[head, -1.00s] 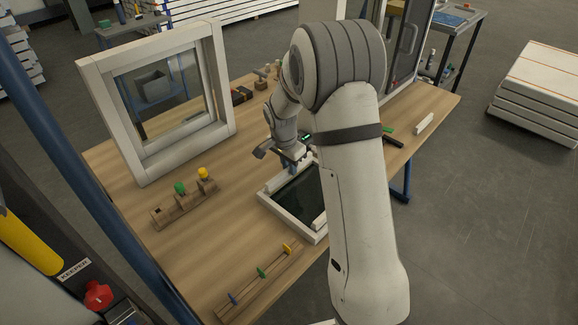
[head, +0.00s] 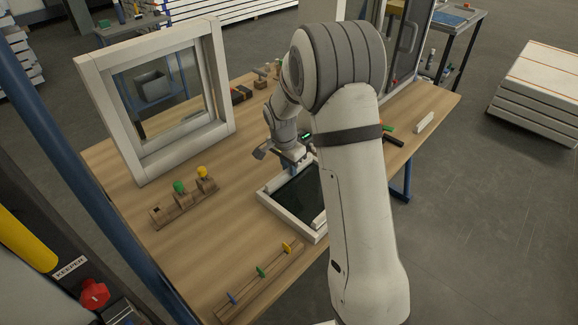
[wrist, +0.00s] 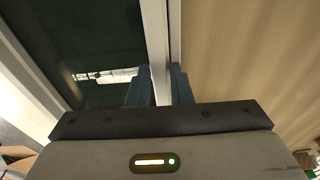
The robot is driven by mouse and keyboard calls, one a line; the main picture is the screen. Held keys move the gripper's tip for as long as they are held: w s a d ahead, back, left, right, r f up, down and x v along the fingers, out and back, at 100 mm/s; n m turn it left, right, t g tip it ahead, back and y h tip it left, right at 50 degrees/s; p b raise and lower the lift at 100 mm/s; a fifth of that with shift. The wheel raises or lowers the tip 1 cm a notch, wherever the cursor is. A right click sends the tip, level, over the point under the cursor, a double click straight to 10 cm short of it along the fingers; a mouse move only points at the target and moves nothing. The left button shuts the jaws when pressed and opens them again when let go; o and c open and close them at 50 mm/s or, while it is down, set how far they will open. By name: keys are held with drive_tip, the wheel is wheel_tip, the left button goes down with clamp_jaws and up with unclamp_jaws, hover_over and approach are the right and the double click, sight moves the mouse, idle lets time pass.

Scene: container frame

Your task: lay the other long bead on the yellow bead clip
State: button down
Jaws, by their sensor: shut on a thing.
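The yellow bead clip (head: 287,248) stands at the right end of a wooden rack (head: 248,292) at the table's front. My gripper (head: 292,163) is at the far side of the small white frame (head: 272,207), which lies flat with dark glass inside. In the wrist view my gripper's blue fingers (wrist: 160,88) are shut on a long white bead (wrist: 154,35) at the frame's edge, beside the dark glass. My arm hides part of the frame and most of the bead in the head view. I cannot tell whether the bead is clear of the frame.
A green clip (head: 262,272) and a blue clip (head: 232,298) share the rack. A wooden block with green and yellow knobs (head: 185,202) stands left of the flat frame. A white window frame (head: 152,100) stands upright behind. A white block (head: 425,122) lies at right.

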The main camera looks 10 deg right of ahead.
sight(286, 171)
drive_tip(key=shift+f, duration=0.15)
drive_tip(key=c, duration=1.2)
unclamp_jaws()
drive_tip(key=r, duration=0.5)
drive_tip(key=a+r, duration=0.1)
drive_tip(key=r, duration=0.1)
drive_tip(key=shift+s+r+b, duration=0.3)
drive_tip(key=shift+r, duration=0.1)
